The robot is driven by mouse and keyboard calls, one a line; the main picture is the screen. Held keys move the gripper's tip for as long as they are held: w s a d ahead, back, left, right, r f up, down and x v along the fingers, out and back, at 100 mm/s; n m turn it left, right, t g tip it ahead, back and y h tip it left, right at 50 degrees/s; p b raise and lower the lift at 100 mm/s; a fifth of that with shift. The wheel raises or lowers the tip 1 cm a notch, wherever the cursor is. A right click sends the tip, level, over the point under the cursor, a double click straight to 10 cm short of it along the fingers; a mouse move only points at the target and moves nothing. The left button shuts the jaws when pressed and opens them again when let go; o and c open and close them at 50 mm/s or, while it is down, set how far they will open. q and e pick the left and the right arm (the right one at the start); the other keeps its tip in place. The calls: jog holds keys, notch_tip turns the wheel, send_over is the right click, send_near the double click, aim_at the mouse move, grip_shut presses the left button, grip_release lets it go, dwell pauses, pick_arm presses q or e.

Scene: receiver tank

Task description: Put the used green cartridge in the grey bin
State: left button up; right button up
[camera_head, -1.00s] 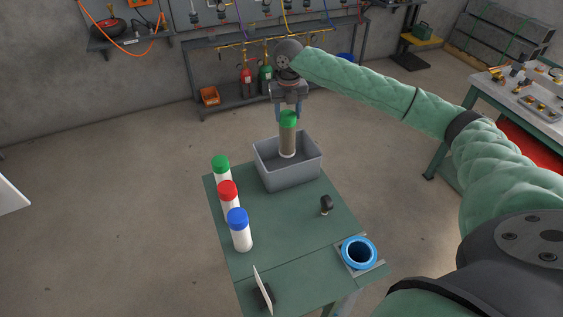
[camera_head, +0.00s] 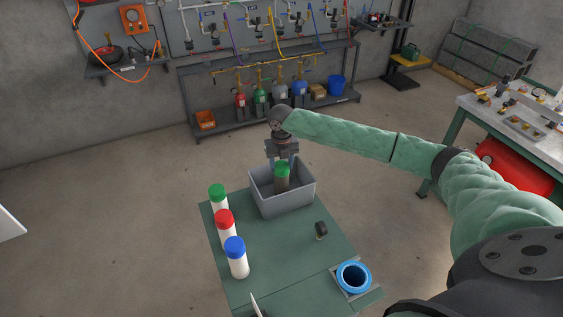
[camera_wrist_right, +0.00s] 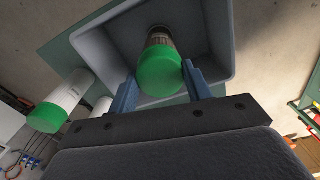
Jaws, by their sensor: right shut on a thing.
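The used cartridge, with a green cap (camera_head: 282,169) and a dirty brownish body, is upright inside the grey bin (camera_head: 288,204), its top near rim height. Its base is hidden by the bin's front wall. My right gripper (camera_head: 282,157) is shut on the cartridge near its cap, above the bin. In the right wrist view, the green cap (camera_wrist_right: 160,70) shows between the two blue fingers, with the bin's walls (camera_wrist_right: 219,35) around it. I cannot tell whether the cartridge touches the bin's floor. My left gripper is not in view.
The bin stands at the far end of the green table (camera_head: 270,240). White cartridges with green (camera_head: 217,193), red (camera_head: 225,221) and blue (camera_head: 236,252) caps stand along the left edge. A black knob (camera_head: 321,230) and a blue ring-shaped receiver (camera_head: 353,277) are at right.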

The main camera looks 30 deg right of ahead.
jog(key=shift+f, duration=0.1)
jog(key=o, duration=1.4)
jog(key=shift+r+b, duration=0.3)
jog(key=shift+r, duration=0.1)
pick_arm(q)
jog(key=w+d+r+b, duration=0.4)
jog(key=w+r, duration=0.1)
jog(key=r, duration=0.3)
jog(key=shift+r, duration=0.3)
pick_arm(e)
jog(key=shift+r, duration=5.75)
